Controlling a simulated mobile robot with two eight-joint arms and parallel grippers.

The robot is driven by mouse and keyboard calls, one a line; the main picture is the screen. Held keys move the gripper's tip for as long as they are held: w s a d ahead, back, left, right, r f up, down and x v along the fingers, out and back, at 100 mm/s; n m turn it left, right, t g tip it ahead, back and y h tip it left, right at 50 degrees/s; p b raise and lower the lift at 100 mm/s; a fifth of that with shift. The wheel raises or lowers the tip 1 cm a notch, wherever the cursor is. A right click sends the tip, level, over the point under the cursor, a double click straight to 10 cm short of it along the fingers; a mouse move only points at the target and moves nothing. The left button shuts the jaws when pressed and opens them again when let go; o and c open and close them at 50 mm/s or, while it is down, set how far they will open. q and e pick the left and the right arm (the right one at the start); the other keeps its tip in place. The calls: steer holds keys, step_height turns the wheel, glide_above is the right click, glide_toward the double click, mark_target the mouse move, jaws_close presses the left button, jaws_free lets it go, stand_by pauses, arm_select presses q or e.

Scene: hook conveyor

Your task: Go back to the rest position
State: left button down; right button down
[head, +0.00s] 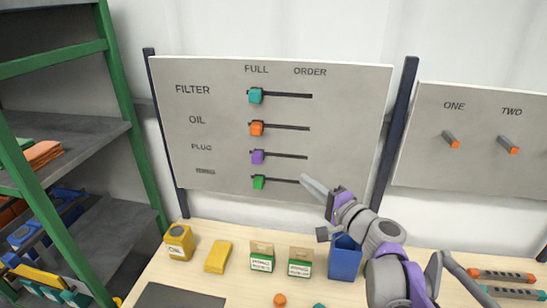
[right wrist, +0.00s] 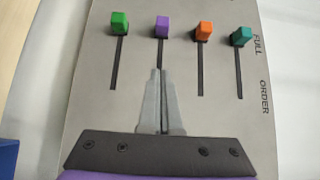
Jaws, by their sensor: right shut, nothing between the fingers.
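My right gripper (head: 305,180) is shut and empty in front of the slider board (head: 350,85), near the right end of the bottom slot. In the right wrist view its closed fingers (right wrist: 162,75) point at the board below the purple slider. The board carries a teal slider (head: 256,96), an orange slider (head: 257,128), a purple slider (head: 258,157) and a green slider (head: 259,182). All of them are at the left end of their slots, under the word FULL. The gripper holds none of them. My left gripper is not in view.
Below the board, a wooden table (head: 210,275) holds a yellow can (head: 178,243), a yellow block (head: 218,257), two labelled boxes (head: 262,257) and a blue bin (head: 345,262). A green shelf (head: 118,115) stands at left. A second board (head: 480,180) with pegs is at right.

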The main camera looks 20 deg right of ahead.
steer(key=s+a+f+n+g+y, duration=0.1)
steer(key=s+a+f+n+g, duration=0.6)
steer(key=a+f, duration=0.55)
steer(key=s+d+f+n+g+h, duration=0.1)
steer(key=s+f+n+g+h, duration=0.3)
steer(key=s+f+n, duration=0.4)
steer(key=s+f+h, duration=0.1)
steer(key=s+f, duration=0.2)
steer(key=s, duration=0.4)
steer(key=shift+d+g, duration=0.15)
steer(key=shift+g, duration=0.15)
